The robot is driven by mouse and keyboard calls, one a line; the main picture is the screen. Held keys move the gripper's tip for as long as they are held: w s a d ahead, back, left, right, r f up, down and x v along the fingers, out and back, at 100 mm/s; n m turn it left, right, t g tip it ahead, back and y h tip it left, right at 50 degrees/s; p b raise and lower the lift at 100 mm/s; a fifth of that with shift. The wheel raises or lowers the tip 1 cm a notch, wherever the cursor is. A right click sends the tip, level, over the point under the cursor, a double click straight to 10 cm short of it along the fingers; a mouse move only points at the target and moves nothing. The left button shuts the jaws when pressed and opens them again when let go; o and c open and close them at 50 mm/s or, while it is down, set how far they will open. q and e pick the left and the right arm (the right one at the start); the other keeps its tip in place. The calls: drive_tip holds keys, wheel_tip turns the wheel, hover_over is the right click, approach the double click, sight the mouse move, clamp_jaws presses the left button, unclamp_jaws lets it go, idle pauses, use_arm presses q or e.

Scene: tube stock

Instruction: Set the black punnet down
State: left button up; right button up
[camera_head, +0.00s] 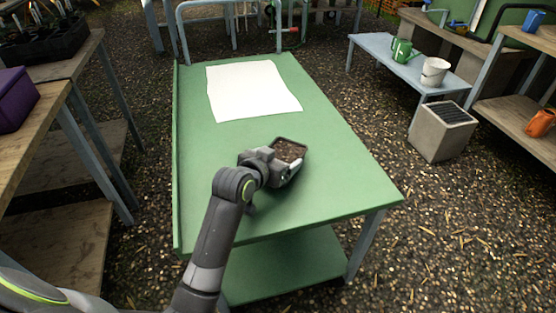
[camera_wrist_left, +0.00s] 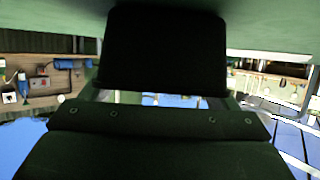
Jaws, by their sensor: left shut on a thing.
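The black punnet (camera_head: 289,151), filled with brown soil, is at the gripper end of my left arm, over the front half of the green table (camera_head: 330,185). My left gripper (camera_head: 284,171) is shut on the punnet, at its near side. In the left wrist view the punnet (camera_wrist_left: 165,50) is a dark block filling the upper middle, and the green table surface shows along the top. I cannot tell whether the punnet's base touches the table. My right gripper is not in view.
A white sheet (camera_head: 250,90) lies on the table's far half. The table around the punnet is clear. A wooden bench with a purple box (camera_head: 14,98) stands left. A grey bench (camera_head: 402,68) with a green watering can (camera_head: 402,51) and white bucket (camera_head: 435,71) stands right.

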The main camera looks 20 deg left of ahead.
use_arm(q)
drive_tip(key=shift+f, duration=0.1)
drive_tip(key=o, duration=1.1)
drive_tip(key=shift+c, duration=0.2)
drive_tip(key=shift+s+r, duration=0.2)
drive_tip(key=p+v, duration=0.2)
drive_tip(key=v, duration=0.9)
drive_tip(key=shift+s+r, duration=0.15)
drive_tip(key=shift+s, duration=0.1)
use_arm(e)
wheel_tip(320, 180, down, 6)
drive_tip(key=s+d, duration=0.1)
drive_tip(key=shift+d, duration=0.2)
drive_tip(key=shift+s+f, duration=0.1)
